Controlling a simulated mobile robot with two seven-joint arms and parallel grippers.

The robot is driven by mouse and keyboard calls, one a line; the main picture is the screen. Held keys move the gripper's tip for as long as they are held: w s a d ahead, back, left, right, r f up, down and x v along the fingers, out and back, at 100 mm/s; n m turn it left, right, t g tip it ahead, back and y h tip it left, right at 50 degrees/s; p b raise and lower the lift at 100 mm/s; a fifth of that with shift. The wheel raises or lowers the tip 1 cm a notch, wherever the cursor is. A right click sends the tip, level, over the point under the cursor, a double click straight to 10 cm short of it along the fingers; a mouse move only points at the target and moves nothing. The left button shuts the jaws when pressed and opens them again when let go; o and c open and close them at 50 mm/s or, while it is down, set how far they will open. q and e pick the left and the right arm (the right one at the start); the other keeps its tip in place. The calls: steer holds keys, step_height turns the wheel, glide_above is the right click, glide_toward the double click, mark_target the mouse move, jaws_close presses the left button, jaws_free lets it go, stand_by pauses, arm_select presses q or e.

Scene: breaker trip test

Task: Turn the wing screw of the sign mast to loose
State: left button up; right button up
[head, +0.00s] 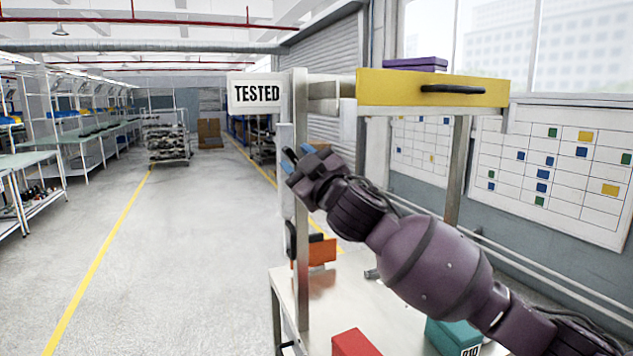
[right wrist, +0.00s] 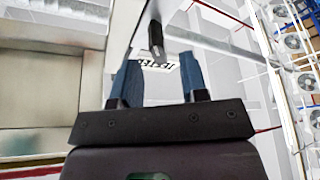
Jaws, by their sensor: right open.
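The white "TESTED" sign (head: 256,94) is fixed near the top of an upright metal mast (head: 301,215). My right gripper (head: 299,153) is at the mast below the sign, with its blue fingertips apart. In the right wrist view the open right gripper (right wrist: 161,80) has a small dark part (right wrist: 156,39) ahead of and between its fingers, probably the wing screw; a gap seems to remain. Part of the sign's lettering (right wrist: 172,65) shows behind the fingers. The screw cannot be made out in the head view, where the gripper covers that area. My left gripper is not in view.
A yellow drawer front (head: 432,88) with a black handle is right of the mast, with a purple box (head: 415,64) on top. The aisle at left is clear.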

steer(key=b+v, duration=0.1)
steer(key=v, duration=0.5)
steer(key=shift+s, duration=0.35)
steer(key=shift+d, duration=0.15)
